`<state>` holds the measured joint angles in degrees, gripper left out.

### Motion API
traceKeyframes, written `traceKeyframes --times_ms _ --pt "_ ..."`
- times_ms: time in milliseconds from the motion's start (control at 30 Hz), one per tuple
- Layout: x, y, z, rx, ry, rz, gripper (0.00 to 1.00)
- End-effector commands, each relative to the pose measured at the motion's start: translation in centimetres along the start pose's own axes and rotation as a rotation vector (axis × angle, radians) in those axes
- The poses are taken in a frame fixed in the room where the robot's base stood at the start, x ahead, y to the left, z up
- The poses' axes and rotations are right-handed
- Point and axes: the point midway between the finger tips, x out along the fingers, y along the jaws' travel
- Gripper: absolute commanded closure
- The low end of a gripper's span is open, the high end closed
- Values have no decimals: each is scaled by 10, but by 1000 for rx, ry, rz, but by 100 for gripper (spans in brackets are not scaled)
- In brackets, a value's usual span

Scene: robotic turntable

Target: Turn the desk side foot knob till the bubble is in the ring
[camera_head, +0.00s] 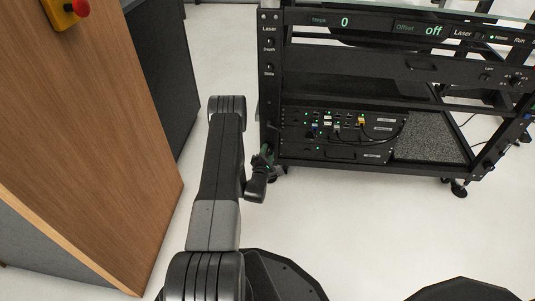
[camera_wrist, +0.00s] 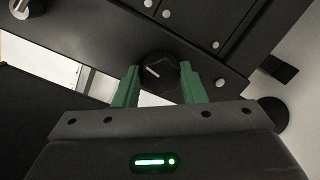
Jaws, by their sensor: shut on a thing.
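The foot knob (camera_wrist: 158,75) is black and round with a white pointer line, and it sits at the edge of a dark frame plate in the wrist view. My gripper (camera_wrist: 160,70) has its two green fingers on opposite sides of the knob and is shut on it. In the head view my gripper (camera_head: 263,160) is small and dark at the lower left corner of the black rack (camera_head: 350,170), on the side toward the desk (camera_head: 80,150). The knob cannot be made out there. I see no bubble or ring in either view.
The wood-faced desk, with a red button (camera_head: 81,7) on yellow, stands close left of my arm. A dark panel (camera_head: 165,70) stands behind it. The rack holds cabled equipment (camera_head: 335,130) and has another foot (camera_head: 458,188) at right. Pale floor in front is clear.

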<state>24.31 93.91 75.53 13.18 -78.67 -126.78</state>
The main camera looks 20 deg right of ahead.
Motion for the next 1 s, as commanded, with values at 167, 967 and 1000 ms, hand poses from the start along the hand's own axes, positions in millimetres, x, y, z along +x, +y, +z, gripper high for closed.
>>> traceKeyframes --times_ms 167,967,1000 --pt "-1 0 0 156 13 -13 85" --pt "-1 -1 2 911 66 -71 85" --pt "-1 -1 2 950 69 -74 85"
